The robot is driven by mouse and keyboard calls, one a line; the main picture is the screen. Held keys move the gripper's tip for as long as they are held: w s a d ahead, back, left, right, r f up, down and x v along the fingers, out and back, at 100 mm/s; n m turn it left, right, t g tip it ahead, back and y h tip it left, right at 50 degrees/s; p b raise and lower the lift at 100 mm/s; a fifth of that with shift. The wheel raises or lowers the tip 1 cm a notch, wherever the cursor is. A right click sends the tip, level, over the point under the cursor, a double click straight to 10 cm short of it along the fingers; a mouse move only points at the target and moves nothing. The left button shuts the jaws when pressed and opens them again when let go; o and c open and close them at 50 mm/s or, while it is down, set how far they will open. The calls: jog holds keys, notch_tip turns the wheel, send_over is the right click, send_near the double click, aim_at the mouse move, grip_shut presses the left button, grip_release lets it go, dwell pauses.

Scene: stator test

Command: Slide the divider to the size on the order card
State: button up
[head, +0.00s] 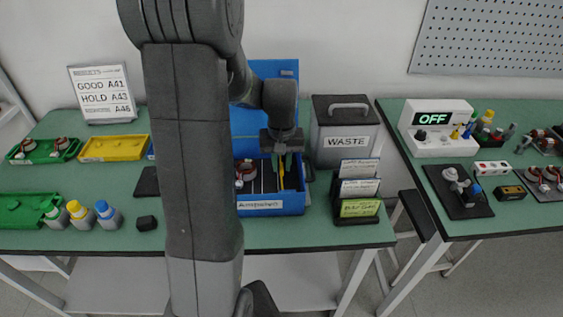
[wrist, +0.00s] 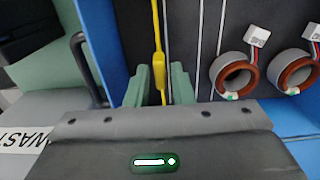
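The blue bin (head: 272,208) with a front label stands on the green bench in the head view; its blue wall (wrist: 97,35) shows in the wrist view. The yellow divider (wrist: 156,30) stands in the bin, and its top shows in the head view (head: 281,172). My gripper (wrist: 160,82) is low over the bin. Its two green fingers are on either side of the divider, with narrow gaps that look open. Cards in a black rack (head: 360,208) stand right of the bin; their small print is unreadable, so I cannot tell which is the order card.
Stators with copper rings (wrist: 236,74) lie in the bin beside the divider, near white floor lines (wrist: 198,50). The grey WASTE bin (head: 345,142) stands close behind the rack. Green trays (head: 30,211), a yellow tray (head: 112,148) and bottles (head: 106,212) are at left.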

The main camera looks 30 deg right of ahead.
grip_shut()
jog(key=a, duration=0.1)
jog(key=w+a, duration=0.1)
jog(key=a, duration=0.1)
jog(key=w+a, duration=0.1)
jog(key=a, duration=0.1)
jog(key=shift+w, duration=0.25)
jog(key=shift+o, duration=1.7)
grip_release()
jog(key=shift+r, duration=0.1)
notch_tip(320, 180, up, 14)
jog(key=shift+f, duration=0.2)
